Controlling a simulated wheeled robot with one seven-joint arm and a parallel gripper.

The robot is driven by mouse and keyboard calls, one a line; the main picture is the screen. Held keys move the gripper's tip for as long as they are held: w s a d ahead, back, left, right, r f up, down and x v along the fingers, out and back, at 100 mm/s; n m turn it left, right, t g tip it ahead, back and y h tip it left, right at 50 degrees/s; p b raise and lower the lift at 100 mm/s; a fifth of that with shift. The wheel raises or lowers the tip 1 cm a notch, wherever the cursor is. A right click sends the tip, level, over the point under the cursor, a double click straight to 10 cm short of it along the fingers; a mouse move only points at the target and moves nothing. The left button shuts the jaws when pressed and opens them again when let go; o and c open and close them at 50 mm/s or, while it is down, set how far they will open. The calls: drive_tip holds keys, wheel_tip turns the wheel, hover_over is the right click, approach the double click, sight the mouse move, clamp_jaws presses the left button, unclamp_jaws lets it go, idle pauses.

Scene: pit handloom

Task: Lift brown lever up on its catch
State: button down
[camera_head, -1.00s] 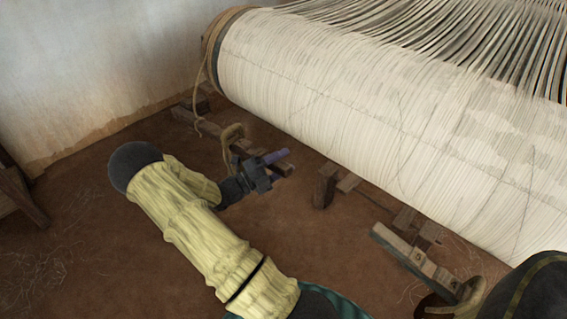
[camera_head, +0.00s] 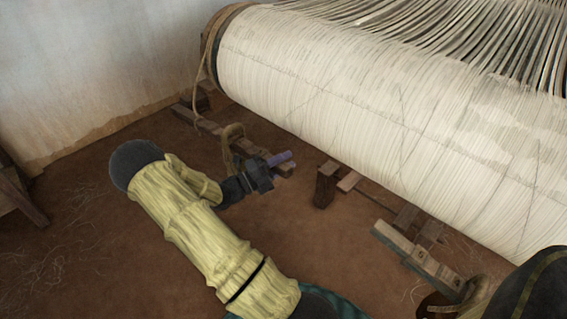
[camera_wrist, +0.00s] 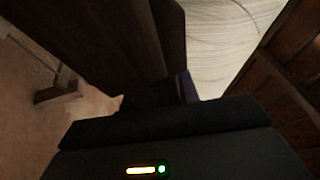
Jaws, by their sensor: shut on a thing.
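My gripper (camera_head: 280,163) is at the end of my arm, low beside the white warp roll, in the head view. It is shut on a brown wooden lever (camera_head: 286,172), whose end shows just beyond the jaws. In the wrist view a dark brown wooden piece (camera_wrist: 125,40), likely the lever, fills the upper middle close to the camera. The dark gripper body hides most of the grip. I cannot make out the catch for certain; a small wooden post (camera_head: 325,184) stands to the right of the gripper.
The large white warp roll (camera_head: 350,120) spans the upper right. A rope (camera_head: 234,135) hangs looped just behind the gripper. A wooden beam with pegs (camera_head: 415,257) lies at lower right. The brown floor (camera_head: 110,245) left of my arm is mostly clear.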

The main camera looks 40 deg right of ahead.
drive_tip(key=shift+f, duration=0.25)
drive_tip(key=c, duration=1)
unclamp_jaws()
drive_tip(key=shift+c, duration=0.2)
drive_tip(key=shift+a, duration=0.1)
drive_tip(key=p+v, duration=0.1)
drive_tip(key=v, duration=1.6)
drive_tip(key=shift+a, duration=0.15)
